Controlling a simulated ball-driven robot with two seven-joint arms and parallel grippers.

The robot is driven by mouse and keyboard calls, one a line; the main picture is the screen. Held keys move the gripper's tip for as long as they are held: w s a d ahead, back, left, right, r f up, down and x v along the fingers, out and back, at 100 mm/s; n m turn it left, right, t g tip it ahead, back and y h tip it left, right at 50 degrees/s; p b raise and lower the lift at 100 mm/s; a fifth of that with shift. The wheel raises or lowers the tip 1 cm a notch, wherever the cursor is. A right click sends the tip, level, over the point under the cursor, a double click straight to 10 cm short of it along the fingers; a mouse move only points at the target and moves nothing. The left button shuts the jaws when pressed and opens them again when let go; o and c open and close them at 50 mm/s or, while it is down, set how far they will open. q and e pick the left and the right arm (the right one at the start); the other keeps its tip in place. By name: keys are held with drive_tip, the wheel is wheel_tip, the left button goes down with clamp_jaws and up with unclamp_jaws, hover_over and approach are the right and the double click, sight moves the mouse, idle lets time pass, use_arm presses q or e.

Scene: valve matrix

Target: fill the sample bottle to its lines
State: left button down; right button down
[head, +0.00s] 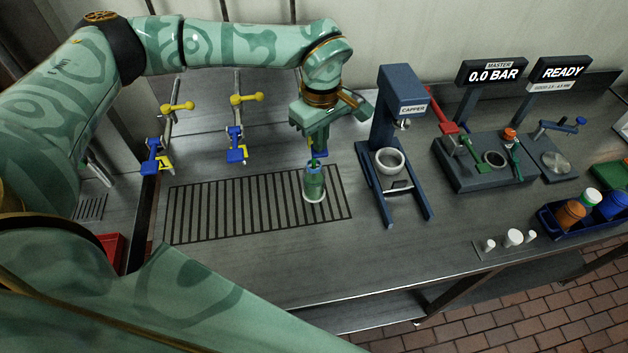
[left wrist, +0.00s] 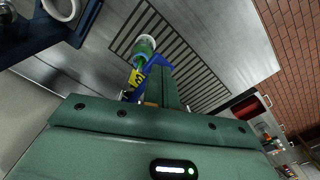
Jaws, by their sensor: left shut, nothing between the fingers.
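The sample bottle (head: 314,190), a clear greenish cylinder with a pale ring at its base, stands upright on the slotted drain grate (head: 230,208). Its lines and fill level are too small to read. My left gripper (head: 315,150) is directly above the bottle, shut and empty, and hides what is behind it. The wrist view also shows the bottle (left wrist: 145,47) just beyond the fingers (left wrist: 150,82); I cannot tell whether they touch. Two taps with yellow handles (head: 178,106) (head: 246,98) and blue lower levers (head: 236,148) stand to the left. My right gripper is out of view.
A blue capper (head: 395,105) with a white ring stands right of the grate. Beyond it are a clamp station (head: 480,165) and displays reading "0.0 BAR" (head: 492,74) and "READY" (head: 562,73). White caps (head: 513,237) and a bottle tray (head: 555,229) are right. The front counter is clear.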

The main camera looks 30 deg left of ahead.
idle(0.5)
use_arm(q)
wheel_tip(320, 180, up, 6)
drive_tip(key=p, duration=0.4)
drive_tip(key=shift+f+p, duration=0.25)
drive_tip(key=shift+p, duration=0.15)
drive_tip(key=shift+f, duration=0.2)
